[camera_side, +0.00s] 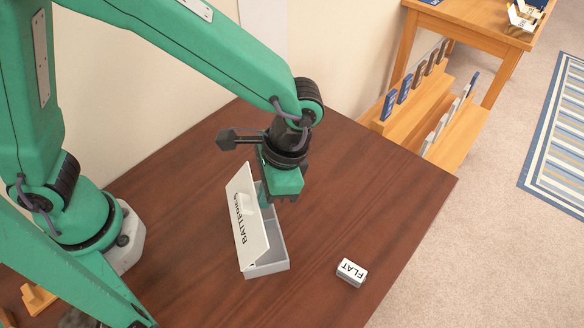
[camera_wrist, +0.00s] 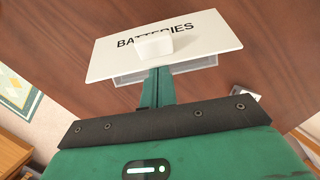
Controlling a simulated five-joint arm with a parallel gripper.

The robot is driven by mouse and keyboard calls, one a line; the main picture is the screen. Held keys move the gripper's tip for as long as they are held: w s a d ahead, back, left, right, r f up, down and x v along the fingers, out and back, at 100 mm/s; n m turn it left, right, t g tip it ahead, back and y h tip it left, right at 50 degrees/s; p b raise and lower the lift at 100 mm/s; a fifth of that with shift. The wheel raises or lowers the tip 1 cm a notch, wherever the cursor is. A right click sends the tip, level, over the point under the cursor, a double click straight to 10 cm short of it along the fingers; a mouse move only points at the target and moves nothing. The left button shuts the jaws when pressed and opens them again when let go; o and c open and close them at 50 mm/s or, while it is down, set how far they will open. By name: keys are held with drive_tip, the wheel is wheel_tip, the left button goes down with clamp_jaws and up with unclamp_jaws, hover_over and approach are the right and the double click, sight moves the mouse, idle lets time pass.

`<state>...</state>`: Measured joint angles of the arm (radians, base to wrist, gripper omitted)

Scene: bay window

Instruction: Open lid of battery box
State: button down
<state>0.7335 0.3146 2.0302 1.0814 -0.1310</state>
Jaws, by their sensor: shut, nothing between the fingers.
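The grey battery box (camera_side: 268,268) stands on the brown table. Its white lid (camera_side: 246,225), lettered BATTERIES and with a small white handle, is raised and tilted up along the box's left side. The box's grey inside shows and looks empty where visible. My gripper (camera_side: 264,195) is shut and empty, low at the box's far end, close to the lid; its fingertips are partly hidden behind the lid. In the wrist view my fingers (camera_wrist: 160,88) point at the lid (camera_wrist: 205,46), just below its handle (camera_wrist: 153,46). I cannot tell whether they touch it.
A small white block marked FLAT (camera_side: 352,272) lies on the table (camera_side: 350,180) right of the box. The table's right edge drops to carpet, with a wooden rack (camera_side: 430,110) beyond. A striped rug (camera_side: 560,135) lies farther right. The table right of the box is mostly clear.

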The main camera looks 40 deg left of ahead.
sight(249, 203)
drive_tip(key=shift+r, duration=0.1)
drive_tip(key=shift+s+a+r+t+h, duration=0.55)
drive_tip(key=shift+s+t+h, duration=0.15)
drive_tip(key=shift+s+t, duration=0.1)
drive_tip(key=shift+s+a+r, duration=0.25)
drive_tip(key=shift+s+a, duration=0.1)
drive_tip(key=shift+s, duration=0.15)
drive_tip(key=shift+s+a+r, duration=0.2)
drive_tip(key=shift+s+a, duration=0.15)
drive_tip(key=shift+s, duration=0.15)
drive_tip(key=shift+s+a+r, duration=0.1)
drive_tip(key=shift+s+a, duration=0.5)
drive_tip(key=shift+s, duration=0.3)
drive_tip(key=shift+w, duration=0.1)
drive_tip(key=shift+w+d+r, duration=0.15)
drive_tip(key=shift+w+d, duration=0.35)
drive_tip(key=shift+w, duration=0.2)
drive_tip(key=shift+w+d+r, duration=0.1)
drive_tip(key=shift+w+d, duration=0.4)
drive_tip(key=shift+w, duration=0.2)
drive_tip(key=shift+w+d+r, duration=0.1)
drive_tip(key=shift+w+r, duration=0.05)
drive_tip(key=s+a+r, duration=0.2)
drive_tip(key=s+r, duration=0.1)
drive_tip(key=r, duration=0.5)
drive_tip(key=shift+s+a+r, duration=0.3)
drive_tip(key=shift+s+r, duration=0.05)
drive_tip(key=shift+s, duration=0.05)
